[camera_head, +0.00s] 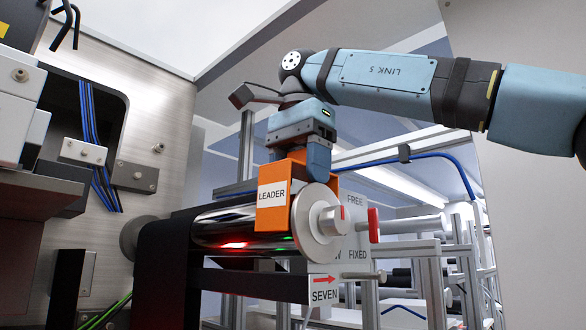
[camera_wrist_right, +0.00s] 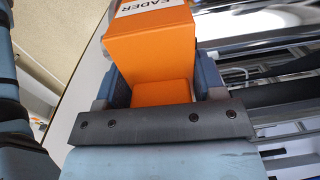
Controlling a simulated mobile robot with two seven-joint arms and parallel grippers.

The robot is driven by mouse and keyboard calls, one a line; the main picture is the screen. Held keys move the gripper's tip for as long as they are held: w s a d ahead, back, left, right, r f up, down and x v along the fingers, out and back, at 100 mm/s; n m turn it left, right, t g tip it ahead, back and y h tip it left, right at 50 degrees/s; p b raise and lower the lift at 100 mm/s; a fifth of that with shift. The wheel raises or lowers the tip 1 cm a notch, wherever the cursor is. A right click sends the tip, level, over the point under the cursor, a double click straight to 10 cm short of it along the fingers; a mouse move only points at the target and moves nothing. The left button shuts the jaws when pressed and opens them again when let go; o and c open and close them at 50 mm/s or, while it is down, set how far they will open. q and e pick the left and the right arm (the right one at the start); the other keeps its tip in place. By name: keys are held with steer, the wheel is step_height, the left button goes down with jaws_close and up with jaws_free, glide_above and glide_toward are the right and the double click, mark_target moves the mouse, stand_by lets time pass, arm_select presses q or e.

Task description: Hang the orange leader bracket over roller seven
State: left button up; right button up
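The orange leader bracket (camera_head: 272,205) has a white LEADER label. It is at the outer end of the shiny dark roller seven (camera_head: 225,228), its labelled plate in front of the roller and its top above it. Whether its underside touches the roller is hidden. My right gripper (camera_head: 318,160) comes down from above and is shut on the bracket. In the right wrist view the bracket's orange block (camera_wrist_right: 165,91) fills the space between the two blue fingers. My left gripper is not in view.
A silver end disc and hub (camera_head: 322,222) cap the roller, beside a red tab (camera_head: 374,225) and a FREE/FIXED plate (camera_head: 357,240). A SEVEN sign (camera_head: 323,288) is below. A metal wall panel (camera_head: 165,110) stands left; frame posts and more rollers (camera_head: 415,224) stand right.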

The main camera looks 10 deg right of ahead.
steer(key=shift+o, duration=0.9)
steer(key=r+p, duration=0.1)
steer(key=r, duration=0.1)
steer(key=r+p, duration=0.4)
steer(key=shift+s+r, duration=0.2)
steer(key=shift+s, duration=0.15)
steer(key=shift+s+d+r, duration=0.1)
steer(key=shift+r, duration=0.25)
steer(key=shift+r+p, duration=0.15)
steer(key=shift+p, duration=0.15)
steer(key=shift+w, duration=0.45)
steer(key=shift+s+r, duration=0.1)
steer(key=shift+s, duration=0.15)
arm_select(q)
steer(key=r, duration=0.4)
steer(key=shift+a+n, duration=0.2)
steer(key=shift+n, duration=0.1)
